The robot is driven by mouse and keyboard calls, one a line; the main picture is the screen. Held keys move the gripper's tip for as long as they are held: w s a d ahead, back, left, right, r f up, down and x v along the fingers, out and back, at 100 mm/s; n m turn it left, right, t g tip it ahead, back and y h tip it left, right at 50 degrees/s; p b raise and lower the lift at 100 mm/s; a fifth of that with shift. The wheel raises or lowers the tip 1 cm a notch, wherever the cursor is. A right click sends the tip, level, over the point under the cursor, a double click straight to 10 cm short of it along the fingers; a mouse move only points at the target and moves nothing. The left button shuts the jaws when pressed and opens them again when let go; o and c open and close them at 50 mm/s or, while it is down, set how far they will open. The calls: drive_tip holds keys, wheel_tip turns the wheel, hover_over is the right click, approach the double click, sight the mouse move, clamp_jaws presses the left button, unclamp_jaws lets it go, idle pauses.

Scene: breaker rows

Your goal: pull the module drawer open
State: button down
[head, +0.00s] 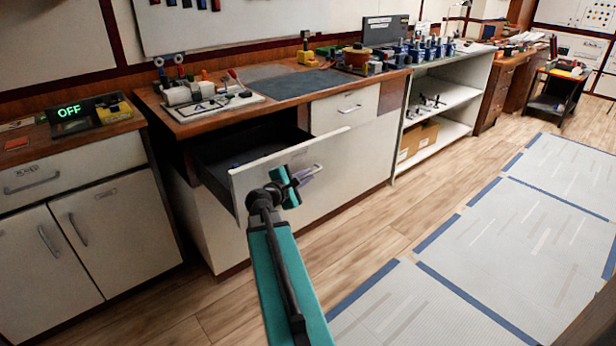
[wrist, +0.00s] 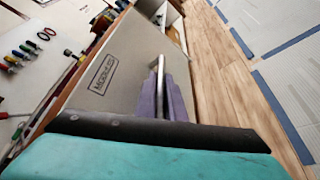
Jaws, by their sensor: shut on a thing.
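The module drawer (head: 248,176) stands pulled out from the wooden-topped bench, with its dark inside showing behind the white front. In the wrist view its front (wrist: 128,75) carries a framed label that looks like "MODULES". My gripper (head: 306,174) is at the drawer front, and its purple fingers also show in the wrist view (wrist: 164,95). The fingers are shut on the metal drawer handle (wrist: 160,72). Part of the handle is hidden between the fingers. My teal arm reaches up from the bottom of the head view.
Another drawer (head: 344,108) to the right is shut. The bench top (head: 215,119) holds tools and a dark mat (head: 290,84). A cabinet (head: 85,225) with a lit "OFF" display stands at left. Wooden floor (head: 345,225) is clear on the right, beside blue-edged mats (head: 490,260).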

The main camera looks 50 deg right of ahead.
sight(303, 178)
drive_tip(key=shift+r, duration=0.1)
drive_tip(key=c, duration=2.1)
unclamp_jaws()
drive_tip(key=shift+a, duration=0.15)
drive_tip(key=shift+v, duration=1.45)
drive_tip(key=p+v, duration=0.2)
drive_tip(key=p, duration=0.4)
drive_tip(key=shift+a+r, duration=0.25)
